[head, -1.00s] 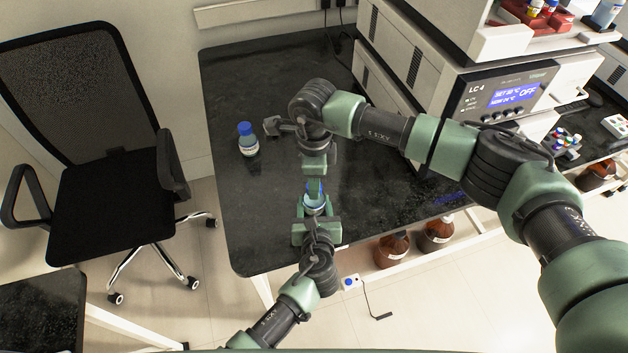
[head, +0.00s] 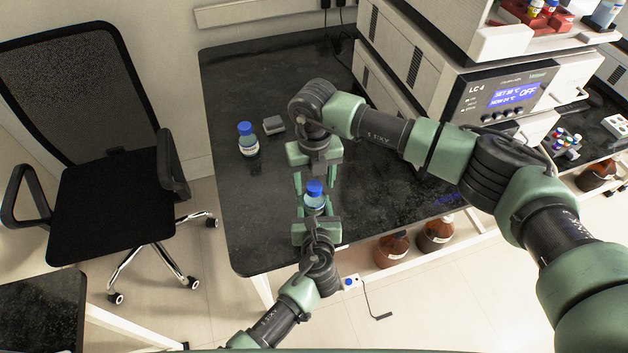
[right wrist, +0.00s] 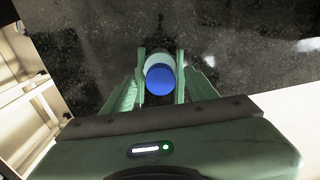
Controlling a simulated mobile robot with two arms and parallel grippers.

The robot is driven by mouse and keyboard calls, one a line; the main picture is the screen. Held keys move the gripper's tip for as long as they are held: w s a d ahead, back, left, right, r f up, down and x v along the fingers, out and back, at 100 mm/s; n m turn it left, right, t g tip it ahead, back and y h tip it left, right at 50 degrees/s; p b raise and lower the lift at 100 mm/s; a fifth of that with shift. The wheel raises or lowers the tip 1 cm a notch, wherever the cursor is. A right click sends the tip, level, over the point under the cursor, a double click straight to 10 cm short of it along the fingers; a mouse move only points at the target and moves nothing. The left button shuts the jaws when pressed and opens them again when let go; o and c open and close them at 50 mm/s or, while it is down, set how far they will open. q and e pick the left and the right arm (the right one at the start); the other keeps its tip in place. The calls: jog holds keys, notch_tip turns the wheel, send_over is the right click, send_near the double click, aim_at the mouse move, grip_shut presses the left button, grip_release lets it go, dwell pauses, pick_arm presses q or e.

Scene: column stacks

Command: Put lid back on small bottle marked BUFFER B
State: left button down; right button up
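A small bottle (head: 315,203) stands upright above the black bench's near part, its blue lid (head: 314,187) sitting on its top. My left gripper (head: 315,211) is shut around the bottle's body from the near side. My right gripper (head: 313,180) is open, its fingers spread on both sides of the lid and apart from it. In the right wrist view the blue lid (right wrist: 160,80) and the bottle's pale body (right wrist: 158,61) show between the fingers. The marking on the held bottle cannot be read.
Another blue-capped bottle (head: 248,140) stands on the black bench (head: 270,225) at left, beside a small grey block (head: 273,125). The LC 4 instrument (head: 505,95) stands at right. An office chair (head: 110,200) is left of the bench. Brown bottles (head: 391,250) stand below it.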

aim_at(315, 211)
notch_tip(315, 211, up, 12)
dwell(0.6)
pick_arm(q)
jog(key=c, duration=0.6)
grip_release()
jog(key=v, duration=0.8)
jog(key=shift+w, duration=0.1)
pick_arm(e)
jog(key=shift+r, duration=0.1)
